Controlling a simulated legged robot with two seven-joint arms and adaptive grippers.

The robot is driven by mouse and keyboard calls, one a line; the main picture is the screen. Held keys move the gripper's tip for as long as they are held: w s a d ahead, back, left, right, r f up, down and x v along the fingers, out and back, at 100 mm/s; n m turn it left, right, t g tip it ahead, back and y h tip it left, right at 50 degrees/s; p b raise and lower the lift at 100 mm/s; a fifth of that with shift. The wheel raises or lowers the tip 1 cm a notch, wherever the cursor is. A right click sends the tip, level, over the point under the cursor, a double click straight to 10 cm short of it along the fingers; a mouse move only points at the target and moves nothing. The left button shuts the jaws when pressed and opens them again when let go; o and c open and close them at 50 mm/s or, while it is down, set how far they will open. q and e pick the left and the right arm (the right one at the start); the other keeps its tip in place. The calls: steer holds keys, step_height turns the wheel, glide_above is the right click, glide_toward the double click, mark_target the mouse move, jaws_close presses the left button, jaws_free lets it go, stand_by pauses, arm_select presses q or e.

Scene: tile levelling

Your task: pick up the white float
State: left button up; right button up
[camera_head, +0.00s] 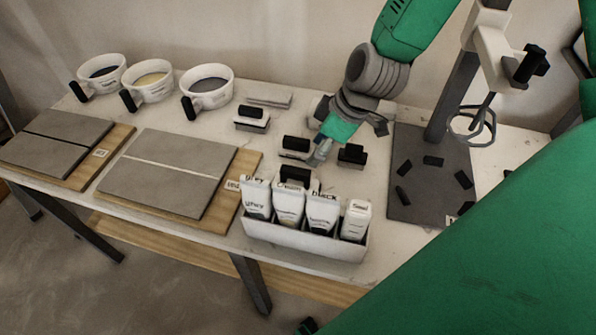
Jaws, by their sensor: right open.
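Several small float-like blocks with black handles stand on the table. One pale block (295,155) is in the middle, another pale block (251,126) is farther back to the left, and a darker one (351,160) is to the right. I cannot tell for certain which is the white float. My right gripper (328,142) reaches down from the upper right. It is open and empty, just right of the middle pale block and partly in front of the area between it and the darker block. Contact cannot be made out. My left gripper is not in view.
A white box (305,243) of labelled packs stands at the front edge. Tile boards (165,172) (55,142) lie to the left, with several white cups (207,88) behind. A grey mat (430,205) with a stand is on the right. A flat pale bar (269,96) lies at the back.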

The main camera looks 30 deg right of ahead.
mark_target(295, 171)
steer(key=x, duration=0.4)
steer(key=shift+w+a+f, duration=0.1)
steer(key=shift+a, duration=0.3)
steer(key=shift+w+a+f, duration=0.1)
steer(key=shift+a+f, duration=0.15)
steer(key=shift+a, duration=0.35)
steer(key=x, duration=0.4)
steer(key=shift+w+d+f+b, duration=0.15)
steer(key=shift+d+f+b, duration=0.15)
steer(key=shift+b, duration=0.05)
steer(key=shift+w+d+f, duration=0.1)
steer(key=shift+d+f, duration=0.05)
steer(key=shift+d, duration=0.1)
steer(key=shift+a, duration=0.4)
jaws_close()
steer(key=shift+a+r, duration=0.2)
steer(key=shift+r, duration=0.05)
